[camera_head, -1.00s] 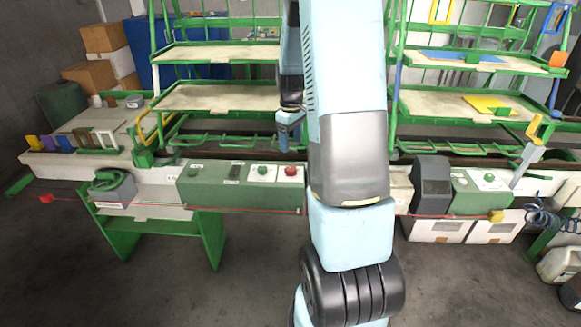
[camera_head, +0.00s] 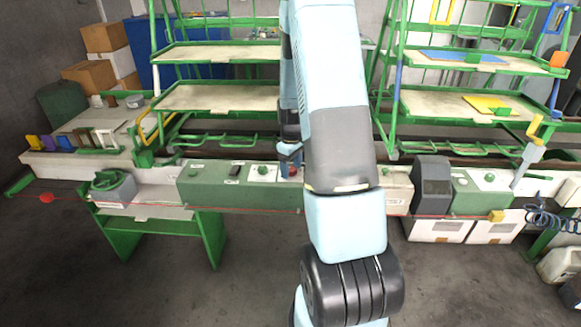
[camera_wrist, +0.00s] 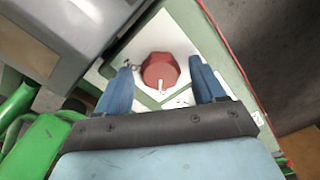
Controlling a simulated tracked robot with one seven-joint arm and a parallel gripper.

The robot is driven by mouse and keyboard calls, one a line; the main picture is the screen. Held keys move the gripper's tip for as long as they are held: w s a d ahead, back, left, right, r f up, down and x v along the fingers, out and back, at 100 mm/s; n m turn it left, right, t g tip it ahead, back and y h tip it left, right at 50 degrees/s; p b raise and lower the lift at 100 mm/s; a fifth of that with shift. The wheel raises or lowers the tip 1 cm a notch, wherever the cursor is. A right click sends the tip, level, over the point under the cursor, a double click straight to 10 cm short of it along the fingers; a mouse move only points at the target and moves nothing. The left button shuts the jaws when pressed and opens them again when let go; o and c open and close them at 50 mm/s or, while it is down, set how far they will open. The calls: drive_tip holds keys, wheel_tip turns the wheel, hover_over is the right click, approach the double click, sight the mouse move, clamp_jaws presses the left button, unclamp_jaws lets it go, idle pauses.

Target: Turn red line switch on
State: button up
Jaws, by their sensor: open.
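The red rotary switch (camera_wrist: 160,71) sits on a white plate on the green control box, with a white pointer mark on its lower edge. In the wrist view it lies between the two blue fingers of my gripper (camera_wrist: 161,68). The fingers are spread, with a visible gap on each side of the knob. I cannot tell how far they are above the plate. In the head view my gripper (camera_head: 290,163) is at the switch, pointing down, and the red switch (camera_head: 294,171) is mostly hidden behind it.
The green control box (camera_head: 215,187) also carries a green knob (camera_head: 262,170). A red cord (camera_head: 250,211) runs along the bench front. A dark grey block (camera_head: 431,185) stands to the right. Green shelf racks (camera_head: 215,98) rise behind.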

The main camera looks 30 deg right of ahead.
drive_tip(key=c, duration=1.1)
drive_tip(key=shift+o, duration=0.2)
drive_tip(key=shift+m, duration=0.3)
drive_tip(key=m, duration=0.3)
drive_tip(key=shift+m, duration=0.3)
drive_tip(key=m, duration=0.4)
drive_tip(key=shift+m, duration=0.3)
drive_tip(key=m, duration=0.4)
drive_tip(key=shift+a+m, duration=0.15)
drive_tip(key=shift+m, duration=0.15)
drive_tip(key=shift+w+a+m, duration=0.1)
drive_tip(key=shift+m, duration=2.1)
